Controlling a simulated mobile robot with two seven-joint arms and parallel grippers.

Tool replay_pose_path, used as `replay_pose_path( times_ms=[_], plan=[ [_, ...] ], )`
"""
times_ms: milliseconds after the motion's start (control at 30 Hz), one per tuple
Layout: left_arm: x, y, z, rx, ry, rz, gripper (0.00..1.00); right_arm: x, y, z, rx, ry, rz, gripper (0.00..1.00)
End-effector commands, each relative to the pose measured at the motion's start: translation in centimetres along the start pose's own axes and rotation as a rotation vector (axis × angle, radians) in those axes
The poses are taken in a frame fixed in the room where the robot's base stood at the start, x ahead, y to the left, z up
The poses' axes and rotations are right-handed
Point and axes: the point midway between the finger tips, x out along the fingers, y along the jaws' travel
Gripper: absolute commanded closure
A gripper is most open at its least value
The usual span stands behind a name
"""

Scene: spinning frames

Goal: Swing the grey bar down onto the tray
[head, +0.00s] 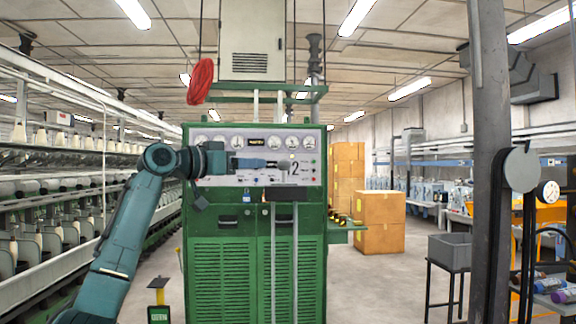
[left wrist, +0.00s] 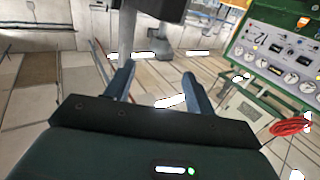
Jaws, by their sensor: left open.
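My left gripper (head: 272,164) reaches across the front of the green machine, level with its dial panel. A short grey bar (head: 284,175) stands upright near its fingertips, above a dark block (head: 286,194) on two pale uprights. In the left wrist view the open fingers (left wrist: 160,78) point at a grey upright piece (left wrist: 129,38), which appears to be this bar, below a dark block (left wrist: 150,8). The bar shows nearer the left finger in that picture; I cannot tell whether they touch. I cannot tell which surface is the tray. My right gripper is not in view.
The green machine (head: 228,270) stands close ahead. A green side shelf (head: 345,226) juts from its right. Cardboard boxes (head: 380,220) stand behind it. A grey bin (head: 450,252) on a stand and a grey column (head: 490,120) are at right. Spinning frames (head: 60,270) line the left.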

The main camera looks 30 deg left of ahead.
Motion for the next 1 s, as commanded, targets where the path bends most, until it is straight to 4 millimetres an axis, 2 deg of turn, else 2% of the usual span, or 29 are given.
replay_pose_path(
  times_ms=[167,600,800,1000],
  plan=[
    [1.7,0.1,-0.2,-0.003,-0.002,0.003,0.45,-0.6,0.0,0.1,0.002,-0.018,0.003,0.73],
    [10.6,0.1,-0.4,-0.003,-0.002,0.003,0.45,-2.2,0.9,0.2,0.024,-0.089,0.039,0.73],
    [12.6,0.0,-0.2,-0.001,-0.001,0.001,0.45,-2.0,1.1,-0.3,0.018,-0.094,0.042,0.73],
    [13.2,0.0,0.0,0.000,0.000,0.000,0.45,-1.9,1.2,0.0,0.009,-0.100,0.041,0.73]
  ],
)
